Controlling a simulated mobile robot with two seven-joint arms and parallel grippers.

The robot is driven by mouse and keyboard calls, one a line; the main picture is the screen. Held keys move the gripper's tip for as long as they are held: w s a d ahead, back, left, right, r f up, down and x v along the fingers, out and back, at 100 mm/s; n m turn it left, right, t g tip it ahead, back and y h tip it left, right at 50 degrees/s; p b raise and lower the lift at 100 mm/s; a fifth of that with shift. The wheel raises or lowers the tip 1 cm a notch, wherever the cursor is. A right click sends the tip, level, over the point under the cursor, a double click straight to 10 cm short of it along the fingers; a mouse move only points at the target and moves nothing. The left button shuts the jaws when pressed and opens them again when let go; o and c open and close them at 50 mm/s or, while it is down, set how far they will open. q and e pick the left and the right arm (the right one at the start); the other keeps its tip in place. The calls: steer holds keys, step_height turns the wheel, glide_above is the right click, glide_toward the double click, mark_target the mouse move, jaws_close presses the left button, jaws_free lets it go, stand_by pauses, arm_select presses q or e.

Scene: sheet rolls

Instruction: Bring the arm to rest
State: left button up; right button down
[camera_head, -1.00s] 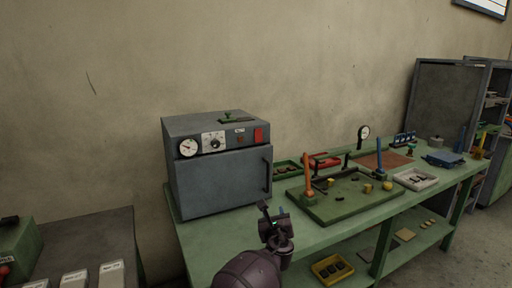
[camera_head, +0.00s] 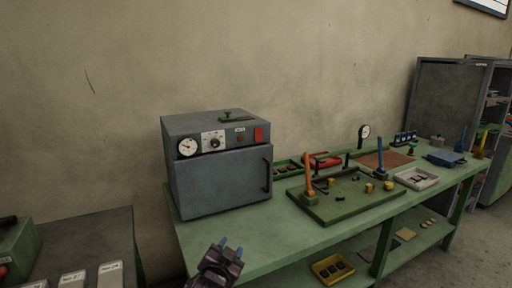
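My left gripper (camera_head: 231,246) shows at the bottom of the head view, in front of the green workbench (camera_head: 300,236). Its two blue-tipped fingers stand apart with nothing visible between them. It appears clear of the bench and of the grey oven (camera_head: 225,182), whose door is closed. Most of my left arm is below the picture. My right gripper is not in view.
A green fixture board (camera_head: 345,205) with upright orange and blue handles sits mid-bench. A white tray (camera_head: 433,184) lies to its right. A yellow bin (camera_head: 317,269) is on the lower shelf. A dark side table (camera_head: 100,235) stands at left.

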arm_select(q)
steer(key=s+a+f+n+g+y, duration=0.1)
steer(key=s+a+f, duration=0.5)
steer(key=s, duration=0.6)
steer(key=s+a+f+n+g+y, duration=0.1)
steer(key=s+a+f+n+g, duration=0.1)
steer(key=s+a+f, duration=0.5)
steer(key=s+a+f+n+g+y, duration=0.1)
steer(key=s+a+f+n, duration=0.3)
steer(key=s, duration=1.3)
steer(key=a+f+g, duration=0.1)
steer(key=a+f, duration=0.1)
steer(key=a, duration=0.1)
steer(key=shift+a+f, duration=0.15)
